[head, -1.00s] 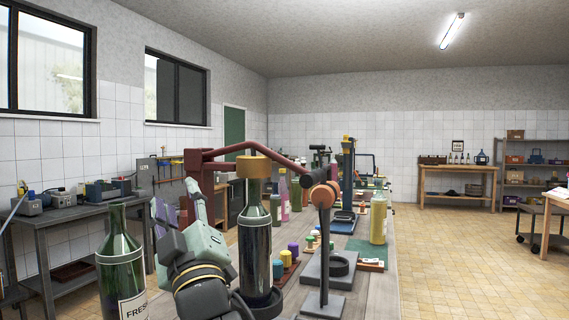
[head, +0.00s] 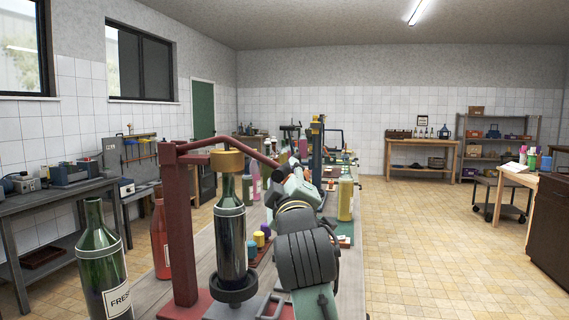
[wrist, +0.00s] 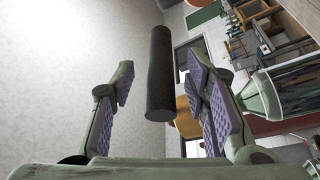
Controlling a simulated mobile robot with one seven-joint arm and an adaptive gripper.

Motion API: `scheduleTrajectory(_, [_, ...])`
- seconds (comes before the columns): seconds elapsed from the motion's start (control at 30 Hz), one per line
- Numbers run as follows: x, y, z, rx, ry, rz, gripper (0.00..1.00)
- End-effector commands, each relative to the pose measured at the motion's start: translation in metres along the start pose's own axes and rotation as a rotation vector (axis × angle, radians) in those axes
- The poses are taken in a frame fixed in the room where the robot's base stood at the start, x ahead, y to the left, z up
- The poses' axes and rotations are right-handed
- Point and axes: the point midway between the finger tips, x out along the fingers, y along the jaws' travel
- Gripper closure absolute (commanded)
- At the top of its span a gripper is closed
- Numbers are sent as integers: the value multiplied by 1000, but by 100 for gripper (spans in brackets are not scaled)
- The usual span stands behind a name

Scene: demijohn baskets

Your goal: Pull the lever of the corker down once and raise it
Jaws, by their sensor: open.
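The corker (head: 181,225) has a red column, a brass-coloured head and a red lever (head: 243,153) that slopes down to the right. A dark bottle (head: 231,235) stands upright under the head, on a round black rest. My gripper (head: 286,166) is at the lever's far end in the head view, where my arm hides the grip. In the wrist view my gripper (wrist: 163,85) is open. A dark cylindrical handle (wrist: 160,70), apparently the lever's grip, appears between its spread fingers. Both fingers look apart from it; its depth between them is unclear.
A green bottle (head: 101,260) stands at the front left, with a red bottle (head: 160,240) beside the column. A yellowish bottle (head: 345,198) and small coloured items are on the bench beyond my arm. The floor to the right is open.

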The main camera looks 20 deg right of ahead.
Motion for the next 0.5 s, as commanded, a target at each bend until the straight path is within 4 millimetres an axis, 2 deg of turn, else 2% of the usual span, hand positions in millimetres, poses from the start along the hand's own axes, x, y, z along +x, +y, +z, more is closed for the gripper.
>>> scheduleTrajectory(0.03, [10, 2, -1, 0, -2, -3, 58])
scheduleTrajectory(0.2, [29, 1, -1, 0, 0, -1, 58])
scheduleTrajectory(0.5, [36, -1, 0, 0, 1, 0, 58])
